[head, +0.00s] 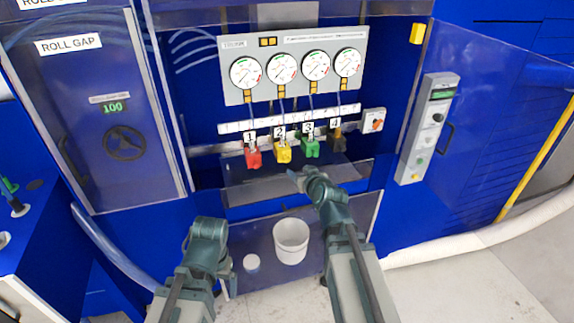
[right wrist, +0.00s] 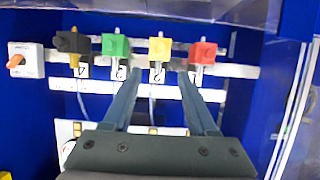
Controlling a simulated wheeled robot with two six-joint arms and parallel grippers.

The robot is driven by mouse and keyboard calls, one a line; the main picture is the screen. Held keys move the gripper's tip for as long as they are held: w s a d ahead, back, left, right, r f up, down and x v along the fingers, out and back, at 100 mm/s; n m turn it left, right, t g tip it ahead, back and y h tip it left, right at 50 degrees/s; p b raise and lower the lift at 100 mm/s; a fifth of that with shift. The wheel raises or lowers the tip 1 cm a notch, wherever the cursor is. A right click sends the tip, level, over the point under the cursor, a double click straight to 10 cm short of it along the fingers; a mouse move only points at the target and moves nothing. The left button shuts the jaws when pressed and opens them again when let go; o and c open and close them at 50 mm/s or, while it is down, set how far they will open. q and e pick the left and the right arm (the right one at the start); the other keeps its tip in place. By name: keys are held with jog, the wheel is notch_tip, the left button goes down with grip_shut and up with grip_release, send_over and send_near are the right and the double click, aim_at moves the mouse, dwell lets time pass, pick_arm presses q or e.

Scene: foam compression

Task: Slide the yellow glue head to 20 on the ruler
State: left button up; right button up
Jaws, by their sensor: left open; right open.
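The yellow glue head (head: 283,154), at number tag 2, sits on the rail between the red head (head: 252,158) and the green head (head: 310,149). The white ruler strip (head: 232,127) runs above the heads; its numbers are too small to read. My right gripper (head: 292,175) is open, just below the yellow head. In the right wrist view, which is upside down, the yellow head (right wrist: 160,48) lies beyond the gap between the open fingertips (right wrist: 161,74), apart from them. My left gripper (head: 230,287) hangs low at the left, mostly hidden by its wrist.
A black head (head: 338,143) at tag 4 sits right of the green one. Pressure gauges (head: 281,68) and their panel stand above. A white bucket (head: 291,241) and a small white lid-like disc (head: 251,262) are below. A control box (head: 428,128) is at the right.

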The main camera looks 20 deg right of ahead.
aim_at(287, 160)
jog(key=b+x, duration=0.4)
jog(key=x, duration=0.8)
jog(key=shift+w+f, duration=0.15)
grip_shut()
dwell(1.0)
